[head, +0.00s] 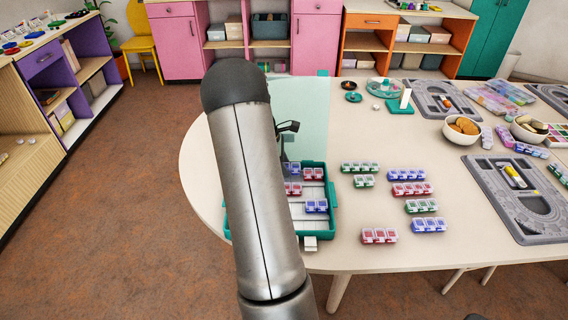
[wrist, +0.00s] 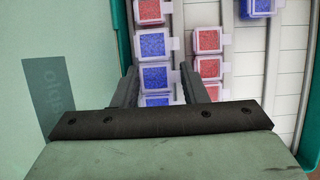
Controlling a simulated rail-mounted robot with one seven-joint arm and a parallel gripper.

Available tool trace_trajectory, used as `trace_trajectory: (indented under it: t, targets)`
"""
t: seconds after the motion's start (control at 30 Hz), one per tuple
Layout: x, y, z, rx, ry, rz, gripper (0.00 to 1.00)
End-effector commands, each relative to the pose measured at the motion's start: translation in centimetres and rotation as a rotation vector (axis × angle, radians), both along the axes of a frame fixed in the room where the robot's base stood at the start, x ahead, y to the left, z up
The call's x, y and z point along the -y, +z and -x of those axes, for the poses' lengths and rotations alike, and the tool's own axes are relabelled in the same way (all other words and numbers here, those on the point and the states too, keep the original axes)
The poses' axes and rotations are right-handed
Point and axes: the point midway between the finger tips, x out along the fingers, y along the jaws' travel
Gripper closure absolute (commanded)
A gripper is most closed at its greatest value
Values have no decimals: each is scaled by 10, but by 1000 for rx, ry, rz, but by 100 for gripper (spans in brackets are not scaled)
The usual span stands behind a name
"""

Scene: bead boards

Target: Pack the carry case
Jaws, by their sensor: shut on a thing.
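The carry case (head: 330,224) is an open teal tray with white dividers, its clear teal lid (head: 305,110) folded back behind it. My gripper (wrist: 158,78) is over the row nearest the lid, its fingers on either side of a strip of blue bead boxes (wrist: 155,75). The strip lies in line with a red strip (wrist: 149,10). A second red strip (wrist: 208,55) lies in the neighbouring row, and a blue strip (head: 316,206) is one row further. Much of the case's left side is hidden by my arm in the head view.
Several green, blue and red strips lie right of the case, including a red one (head: 379,236) and a green one (head: 360,167). Grey bead boards (head: 485,185), a bowl (head: 462,131) and a teal stand (head: 400,107) are further right.

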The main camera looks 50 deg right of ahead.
Motion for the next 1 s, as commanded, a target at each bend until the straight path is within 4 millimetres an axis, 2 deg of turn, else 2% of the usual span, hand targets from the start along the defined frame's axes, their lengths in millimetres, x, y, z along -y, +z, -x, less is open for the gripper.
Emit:
trace_trajectory:
  t: [0.73,0.77,0.83,1.0]
  targets:
    - [2,0,2,-1,0,-1,84]
    - [2,0,2,-1,0,-1,55]
    - [2,0,2,0,0,0,36]
    - [2,0,2,0,0,0,35]
